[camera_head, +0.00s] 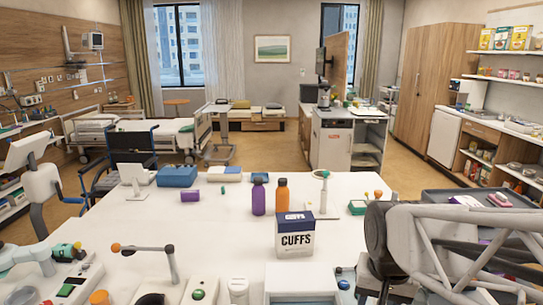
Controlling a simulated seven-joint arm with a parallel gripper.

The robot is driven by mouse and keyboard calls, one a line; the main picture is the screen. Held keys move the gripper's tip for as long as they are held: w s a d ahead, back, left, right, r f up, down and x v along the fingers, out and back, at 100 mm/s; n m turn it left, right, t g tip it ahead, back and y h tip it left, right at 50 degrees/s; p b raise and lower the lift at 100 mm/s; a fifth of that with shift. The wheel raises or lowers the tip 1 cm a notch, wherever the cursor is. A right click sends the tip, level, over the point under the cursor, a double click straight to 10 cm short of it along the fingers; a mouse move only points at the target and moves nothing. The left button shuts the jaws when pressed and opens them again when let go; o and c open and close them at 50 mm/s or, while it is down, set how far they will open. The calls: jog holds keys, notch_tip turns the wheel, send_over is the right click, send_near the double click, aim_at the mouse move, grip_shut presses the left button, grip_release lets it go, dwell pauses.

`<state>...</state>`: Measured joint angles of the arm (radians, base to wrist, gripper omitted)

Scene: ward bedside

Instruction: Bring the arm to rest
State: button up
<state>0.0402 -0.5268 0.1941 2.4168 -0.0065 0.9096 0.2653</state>
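A large grey and white jointed structure with an open lattice fills the lower right, and it looks like part of my arm. It is close to the camera and hides the right front of the white table (210,235). I see no gripper fingers in this view, so I cannot tell where my gripper is or whether it holds anything. A white and navy box marked CUFFS (295,240) stands upright on the table, left of the arm with a gap between them.
A purple bottle (258,197) and an orange bottle (282,196) stand behind the box. A small purple block (190,196) and a blue case (177,175) sit farther left. A dark tray (440,196) is behind the arm. The table's middle left is mostly clear.

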jog(key=s+a+r+n+t, duration=0.1)
jog(key=s+r+n, duration=0.1)
jog(key=s, duration=0.4)
jog(key=shift+s+r+n, duration=0.2)
jog(key=shift+r+n, duration=0.15)
jog(key=shift+n, duration=0.25)
dwell(1.1)
